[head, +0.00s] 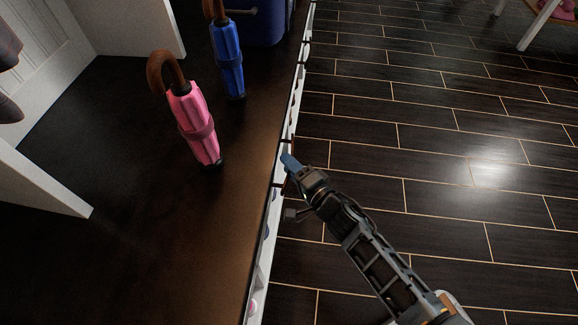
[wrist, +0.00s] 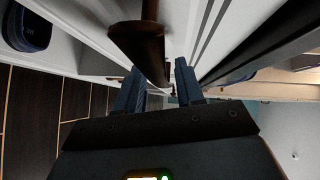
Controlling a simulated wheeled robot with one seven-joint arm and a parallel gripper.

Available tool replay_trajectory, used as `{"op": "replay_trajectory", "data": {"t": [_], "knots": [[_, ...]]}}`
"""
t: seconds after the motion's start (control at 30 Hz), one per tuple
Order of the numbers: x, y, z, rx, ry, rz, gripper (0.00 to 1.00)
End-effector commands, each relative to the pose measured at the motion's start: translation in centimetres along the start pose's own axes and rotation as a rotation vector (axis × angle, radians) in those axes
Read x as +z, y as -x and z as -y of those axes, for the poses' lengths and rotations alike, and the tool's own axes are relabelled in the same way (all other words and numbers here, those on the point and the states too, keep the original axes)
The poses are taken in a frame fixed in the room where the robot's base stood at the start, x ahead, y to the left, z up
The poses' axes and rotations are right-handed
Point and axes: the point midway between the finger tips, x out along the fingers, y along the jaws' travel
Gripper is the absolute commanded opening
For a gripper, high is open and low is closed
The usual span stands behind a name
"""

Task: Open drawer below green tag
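The white drawer fronts (head: 261,265) run below the brown bench top and show nearly edge-on in the head view. No green tag can be made out. My gripper (head: 289,163) is at the drawer fronts, just below the bench edge. In the wrist view my gripper (wrist: 159,82) has its two fingers apart. A dark brown handle-like piece (wrist: 140,40) on a white front is close ahead of the fingers, its lower end near the gap between them. I cannot tell whether they touch it. The drawers' opening state is unclear.
On the bench top (head: 130,270) stand a pink umbrella (head: 195,125) and a blue umbrella (head: 228,58). A dark blue bin-like object (head: 262,22) is behind them. A dark blue oval (wrist: 28,27) shows in the wrist view.

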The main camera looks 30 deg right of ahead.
Motion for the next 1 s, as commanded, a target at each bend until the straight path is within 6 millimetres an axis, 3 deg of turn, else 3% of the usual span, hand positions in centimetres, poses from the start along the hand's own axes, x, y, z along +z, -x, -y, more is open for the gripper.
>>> {"op": "replay_trajectory", "data": {"t": [0.4, 0.8, 1.0], "knots": [[0.02, -1.00, 0.02, 0.000, 0.000, 0.000, 0.37], [0.01, -0.97, 0.01, 0.000, 0.000, 0.000, 0.00], [0.01, -0.96, -0.01, 0.001, 0.000, 0.000, 0.00]]}}
